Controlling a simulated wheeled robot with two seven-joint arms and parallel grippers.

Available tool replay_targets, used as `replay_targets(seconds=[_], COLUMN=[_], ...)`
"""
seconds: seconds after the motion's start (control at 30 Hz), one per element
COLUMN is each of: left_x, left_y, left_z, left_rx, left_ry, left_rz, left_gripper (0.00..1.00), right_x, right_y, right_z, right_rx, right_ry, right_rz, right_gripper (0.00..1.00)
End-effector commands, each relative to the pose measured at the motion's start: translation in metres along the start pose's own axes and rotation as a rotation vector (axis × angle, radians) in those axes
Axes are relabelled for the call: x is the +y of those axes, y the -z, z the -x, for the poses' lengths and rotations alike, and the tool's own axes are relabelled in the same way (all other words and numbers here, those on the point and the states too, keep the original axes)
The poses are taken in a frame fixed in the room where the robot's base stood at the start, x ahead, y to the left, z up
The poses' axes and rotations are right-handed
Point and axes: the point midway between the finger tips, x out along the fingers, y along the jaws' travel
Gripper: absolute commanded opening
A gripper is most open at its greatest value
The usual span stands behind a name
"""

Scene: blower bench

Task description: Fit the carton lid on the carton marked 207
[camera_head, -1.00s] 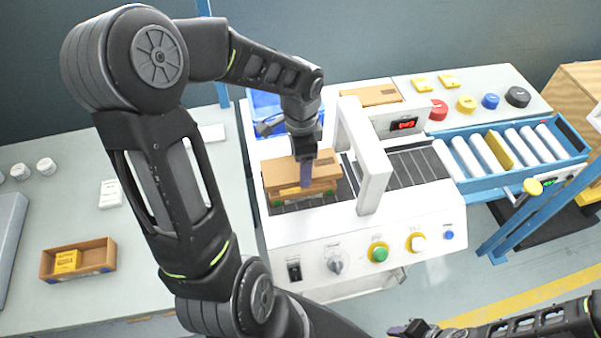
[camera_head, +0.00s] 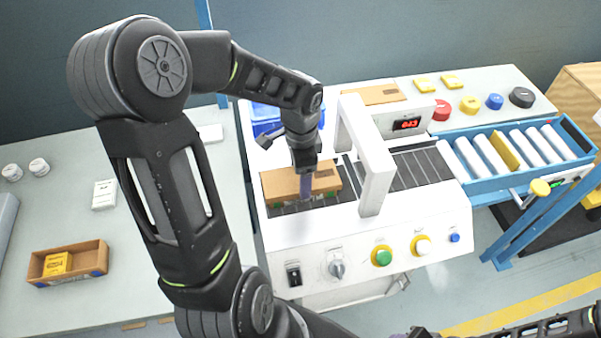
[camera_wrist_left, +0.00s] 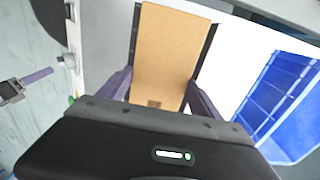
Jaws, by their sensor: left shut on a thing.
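The carton lid, a flat brown board (camera_head: 278,182), lies level over the black belt of the white machine, left of its arch. My left gripper (camera_head: 305,187) is shut on it from above, with purple fingers on its two long sides in the left wrist view, where the lid (camera_wrist_left: 168,45) fills the middle. The carton under the lid is almost wholly hidden, and I cannot read 207 or tell whether the lid is fully seated. My right gripper (camera_head: 408,334) is barely in view at the bottom edge; its opening is unclear.
A white arch (camera_head: 376,170) stands close right of the lid. A blue bin (camera_head: 266,118) is behind it, also in the left wrist view (camera_wrist_left: 285,95). Another brown carton top (camera_head: 375,94) is at the back. An open brown tray (camera_head: 88,277) sits on the left table.

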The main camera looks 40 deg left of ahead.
Motion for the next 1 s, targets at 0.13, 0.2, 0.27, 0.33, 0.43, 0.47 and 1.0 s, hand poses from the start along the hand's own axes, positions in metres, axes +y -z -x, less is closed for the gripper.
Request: replay_targets(seconds=[0.13, 0.2, 0.27, 0.33, 0.43, 0.47, 1.0], left_x=[0.0, 0.0, 0.0, 0.0, 0.0, 0.0, -0.002], left_y=[0.0, 0.0, 0.0, 0.0, 0.0, 0.0, 0.001], left_z=[-0.001, -0.001, -0.001, -0.001, -0.001, -0.001, 0.054], left_rx=[0.0, 0.0, 0.0, 0.0, 0.0, 0.0, 0.003], left_ry=[0.0, 0.0, 0.0, 0.0, 0.0, 0.0, 0.007], left_rz=[0.0, 0.0, 0.0, 0.0, 0.0, 0.0, 0.001], left_gripper=[0.81, 0.87, 0.92, 0.96, 0.96, 0.96, 0.96], right_x=[0.0, 0.0, 0.0, 0.0, 0.0, 0.0, -0.001], right_y=[0.0, 0.0, 0.0, 0.0, 0.0, 0.0, -0.001], right_z=[-0.001, -0.001, -0.001, -0.001, -0.001, -0.001, 0.005], right_rx=[0.0, 0.0, 0.0, 0.0, 0.0, 0.0, -0.002], right_ry=[0.001, 0.001, 0.001, 0.0, 0.0, 0.0, -0.002], right_rz=[0.0, 0.0, 0.0, 0.0, 0.0, 0.0, -0.002], right_gripper=[0.36, 0.36, 0.36, 0.36, 0.36, 0.36, 0.36])
